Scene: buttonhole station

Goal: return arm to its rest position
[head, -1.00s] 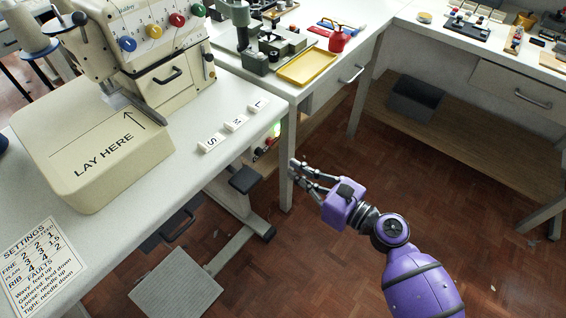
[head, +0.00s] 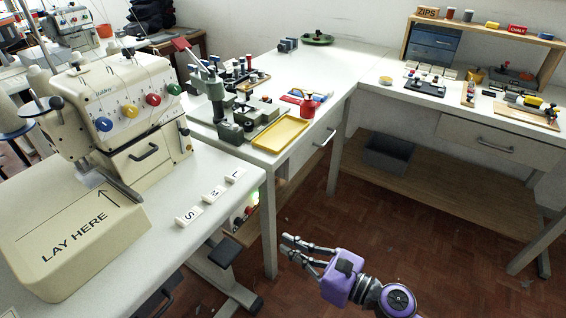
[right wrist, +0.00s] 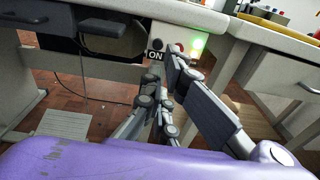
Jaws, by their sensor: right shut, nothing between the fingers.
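My right gripper (head: 286,245), on a purple wrist, is over the open floor in front of the tables in the head view. It is shut and empty, and touches nothing that I can see. In the right wrist view its fingers (right wrist: 163,68) point toward the underside of the sewing table, close to an ON label (right wrist: 155,57) and a lit green lamp (right wrist: 199,44). My left gripper is not in view.
The sewing machine (head: 120,105) and the LAY HERE block (head: 75,240) stand on the left table. S, M and L tiles lie near its edge. A yellow tray (head: 280,133) is on the middle table. A grey bin (head: 388,153) sits on the low shelf. The brown floor (head: 430,240) is clear.

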